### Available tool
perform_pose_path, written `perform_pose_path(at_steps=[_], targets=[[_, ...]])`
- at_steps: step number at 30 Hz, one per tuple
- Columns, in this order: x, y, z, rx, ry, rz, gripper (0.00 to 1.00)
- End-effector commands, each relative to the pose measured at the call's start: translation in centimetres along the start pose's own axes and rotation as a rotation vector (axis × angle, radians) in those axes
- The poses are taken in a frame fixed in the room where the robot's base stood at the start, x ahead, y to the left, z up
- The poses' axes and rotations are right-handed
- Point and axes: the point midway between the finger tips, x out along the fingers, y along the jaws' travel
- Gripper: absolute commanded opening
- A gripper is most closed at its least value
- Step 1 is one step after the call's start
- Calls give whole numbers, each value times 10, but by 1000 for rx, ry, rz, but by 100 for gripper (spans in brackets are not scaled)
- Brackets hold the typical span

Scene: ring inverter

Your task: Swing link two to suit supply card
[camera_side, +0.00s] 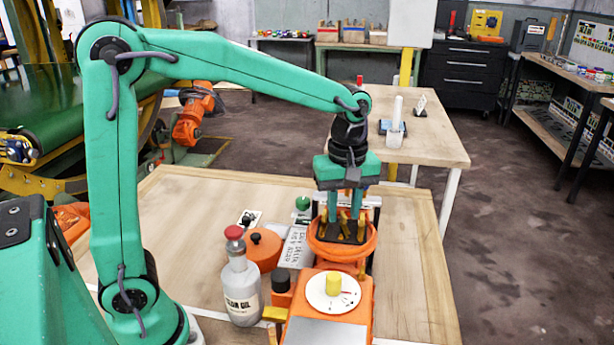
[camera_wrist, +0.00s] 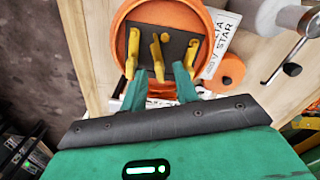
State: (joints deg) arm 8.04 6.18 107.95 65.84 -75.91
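An orange round housing (camera_side: 340,250) carries a dark plate with three yellow links. In the wrist view the plate (camera_wrist: 176,44) shows a left link (camera_wrist: 132,52), a middle link (camera_wrist: 157,56) and a right link (camera_wrist: 191,54). My gripper (camera_side: 343,228) points down over the plate. In the wrist view its two green fingers (camera_wrist: 161,80) are apart, either side of the middle link's line, with visible gaps. Whether the fingertips touch the plate is unclear.
An oil bottle (camera_side: 240,285) with a red cap and an orange round pot (camera_side: 263,250) stand left of the card. In front is an orange box with a white dial and yellow knob (camera_side: 333,283). Bare wooden tabletop (camera_side: 415,270) lies to the right.

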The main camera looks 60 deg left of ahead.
Motion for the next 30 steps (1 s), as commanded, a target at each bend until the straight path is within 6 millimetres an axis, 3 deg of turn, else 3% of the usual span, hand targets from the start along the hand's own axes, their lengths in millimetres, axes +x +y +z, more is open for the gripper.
perform_pose_path(at_steps=[7, 12, 22, 30], targets=[[1, 0, 0, 0, 0, 0, 30], [0, 0, 0, 0, 0, 0, 0], [0, 0, 0, 38, 0, -1, 0], [0, 0, 0, 210, 0, -1, 0]])
